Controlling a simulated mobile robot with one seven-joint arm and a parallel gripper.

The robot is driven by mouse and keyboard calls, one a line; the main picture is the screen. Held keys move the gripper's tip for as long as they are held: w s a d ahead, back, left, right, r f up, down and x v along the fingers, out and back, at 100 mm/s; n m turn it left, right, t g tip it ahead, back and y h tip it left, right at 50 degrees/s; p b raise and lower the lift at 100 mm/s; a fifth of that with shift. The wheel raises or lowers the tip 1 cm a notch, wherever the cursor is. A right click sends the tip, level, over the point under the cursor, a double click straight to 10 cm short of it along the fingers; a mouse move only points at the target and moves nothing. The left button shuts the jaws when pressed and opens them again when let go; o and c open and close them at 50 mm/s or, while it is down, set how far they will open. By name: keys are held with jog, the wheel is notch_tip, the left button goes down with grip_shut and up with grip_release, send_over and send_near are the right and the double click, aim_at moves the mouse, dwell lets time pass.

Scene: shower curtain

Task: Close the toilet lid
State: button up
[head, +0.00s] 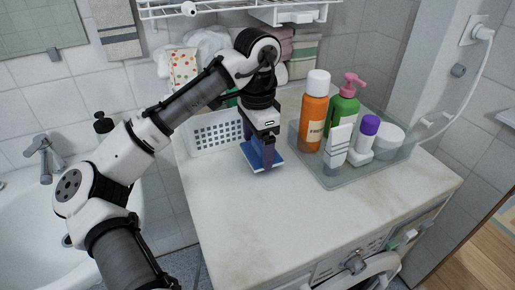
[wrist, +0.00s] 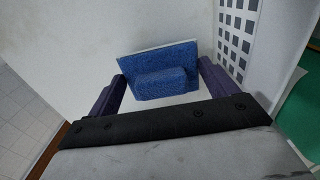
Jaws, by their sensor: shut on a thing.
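No toilet or toilet lid shows in either view. My gripper (head: 263,147) is over the left part of the white washing machine top (head: 300,212) in the head view. It is shut on a blue block-shaped object (head: 250,157) with a flat, wider base, perhaps a sponge or brush. In the wrist view the purple fingers of my gripper (wrist: 160,87) stand on either side of the blue object (wrist: 160,72). The base is at or just above the machine top; I cannot tell whether it touches.
A clear tray (head: 342,183) with an orange bottle (head: 313,120), a green pump bottle (head: 343,108) and other toiletries stands right of my gripper. A white basket (head: 215,132) stands behind left. A sink (head: 35,205) is at far left. The front of the machine top is clear.

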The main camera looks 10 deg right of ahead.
aim_at(257, 142)
jog(key=shift+f, duration=0.9)
jog(key=shift+f, duration=0.2)
jog(key=o, duration=1.6)
notch_tip(257, 142, up, 12)
jog(key=shift+r, duration=0.25)
